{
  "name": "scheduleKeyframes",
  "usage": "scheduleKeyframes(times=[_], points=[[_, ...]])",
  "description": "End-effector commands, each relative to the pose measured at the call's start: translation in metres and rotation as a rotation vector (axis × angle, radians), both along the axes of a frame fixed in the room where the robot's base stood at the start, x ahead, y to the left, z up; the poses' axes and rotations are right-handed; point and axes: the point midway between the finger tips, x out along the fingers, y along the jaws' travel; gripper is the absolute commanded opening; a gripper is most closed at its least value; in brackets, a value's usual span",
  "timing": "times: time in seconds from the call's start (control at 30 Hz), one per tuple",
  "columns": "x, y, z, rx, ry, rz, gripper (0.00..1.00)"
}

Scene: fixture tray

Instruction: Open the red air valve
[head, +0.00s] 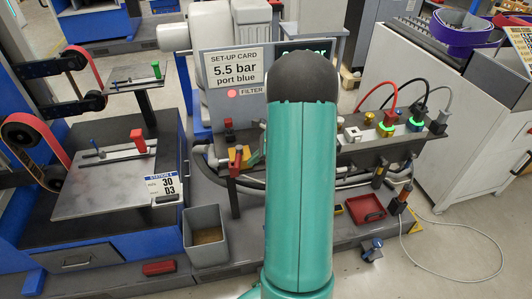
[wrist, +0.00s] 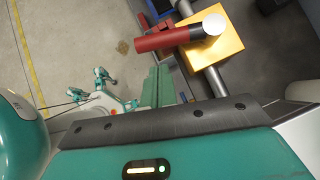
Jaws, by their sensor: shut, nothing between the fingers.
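The red air valve has a red lever handle (wrist: 162,39) with a pale round cap on a yellow block (wrist: 218,52). In the wrist view the handle points left, across the line of the grey pipe (wrist: 215,80). The red handle (head: 235,164) also shows in the head view, just left of my teal arm. My gripper (wrist: 157,84) is shut and empty; its teal fingers are below the handle in the wrist view, with no clear contact. In the head view a small teal part beside the valve looks like my gripper; my arm hides most of the area.
A set-up card (head: 234,71) reads "5.5 bar port blue". Cables plug into a dark panel (head: 370,150) at right. A grey bin (head: 206,222) stands below left, a red tray (head: 365,209) below right. Another red upright part (head: 229,130) stands behind the valve.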

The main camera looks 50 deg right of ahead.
Motion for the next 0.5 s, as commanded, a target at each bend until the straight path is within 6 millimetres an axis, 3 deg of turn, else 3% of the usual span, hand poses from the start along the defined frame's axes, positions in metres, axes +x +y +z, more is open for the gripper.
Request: scheduleKeyframes(times=[0.2, 0.5], points=[[0.015, 0.013, -0.004, 0.000, 0.001, -0.001, 0.00], [0.016, 0.013, -0.004, -0.001, 0.001, -0.001, 0.00]])
